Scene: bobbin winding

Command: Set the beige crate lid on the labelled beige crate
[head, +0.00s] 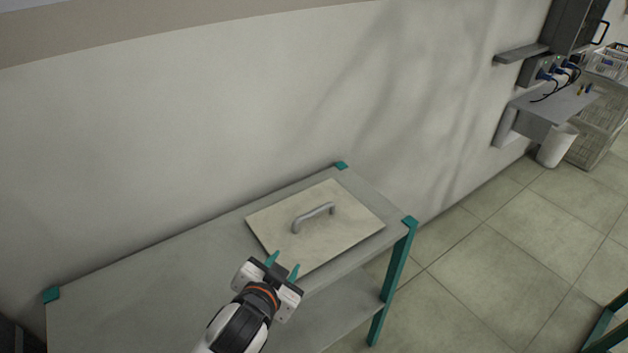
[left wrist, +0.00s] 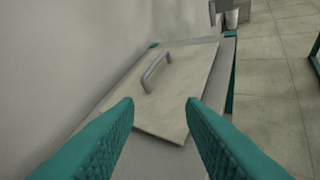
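The beige crate lid (head: 340,228) lies flat on a grey table with teal corner posts. It has a grey arched handle (head: 313,216) on top. My left gripper (head: 283,268) is at the lid's near left edge, its teal fingers apart and empty, short of the handle. In the left wrist view the lid (left wrist: 185,95) and its handle (left wrist: 157,70) lie ahead, beyond the open fingers of the left gripper (left wrist: 160,105). The labelled beige crate is not seen in either view. My right gripper is not in view.
The grey table (head: 130,300) stands along a pale wall, its top bare left of the lid. A lower shelf (head: 335,315) shows beneath. A wall shelf with cables (head: 560,105), a white bin (head: 555,147) and wire baskets (head: 600,125) are at the far right. The tiled floor is clear between.

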